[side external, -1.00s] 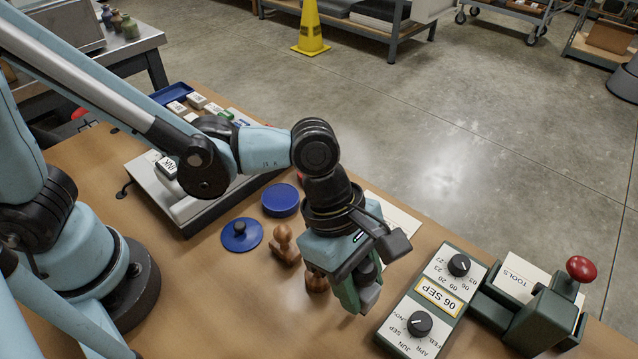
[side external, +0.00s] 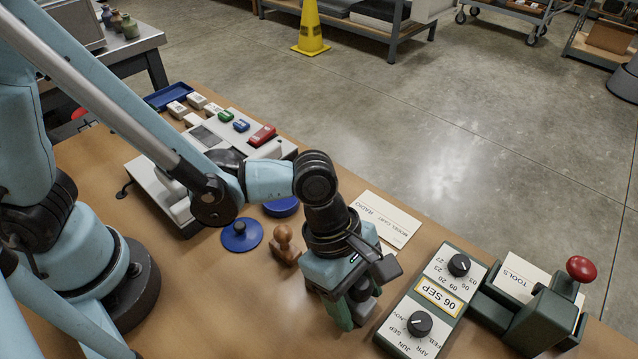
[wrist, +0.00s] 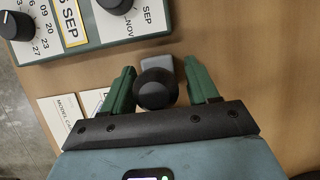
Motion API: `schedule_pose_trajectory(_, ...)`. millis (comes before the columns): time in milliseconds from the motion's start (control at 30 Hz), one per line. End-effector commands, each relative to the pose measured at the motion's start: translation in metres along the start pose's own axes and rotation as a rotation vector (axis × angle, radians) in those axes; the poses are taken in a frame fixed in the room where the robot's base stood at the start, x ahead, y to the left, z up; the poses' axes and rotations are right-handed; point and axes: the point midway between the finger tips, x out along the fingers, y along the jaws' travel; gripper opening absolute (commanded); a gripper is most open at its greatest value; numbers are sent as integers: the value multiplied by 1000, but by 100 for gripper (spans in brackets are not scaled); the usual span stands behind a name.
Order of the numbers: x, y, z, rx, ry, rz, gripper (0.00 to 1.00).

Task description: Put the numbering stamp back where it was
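My gripper (side external: 354,308) points down at the front of the table, left of the green date unit. In the wrist view its green fingers stand apart, one on each side of a stamp with a round black knob (wrist: 155,92) and a grey block under it, likely the numbering stamp. A gap shows between the knob and the right finger; contact on the left is unclear. A wooden-handled stamp (side external: 285,243) stands upright on the table, just left of my gripper.
The date unit (side external: 436,298) reads 06 SEP and stands close to my gripper's right. Beyond it is a green device with a red knob (side external: 581,269). A blue lid (side external: 241,236) and a blue round pad (side external: 283,206) lie behind. A printed card (side external: 385,217) lies at the table's far edge.

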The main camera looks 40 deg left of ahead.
Motion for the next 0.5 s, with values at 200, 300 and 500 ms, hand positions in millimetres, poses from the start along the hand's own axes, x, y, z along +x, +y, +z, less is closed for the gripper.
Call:
schedule_pose_trajectory(200, 0, 0, 0, 0, 0, 0, 64)
schedule_pose_trajectory(300, -1, 0, 0, 0, 0, 0, 64)
schedule_pose_trajectory(500, -11, 0, 1, -1, 0, 0, 64)
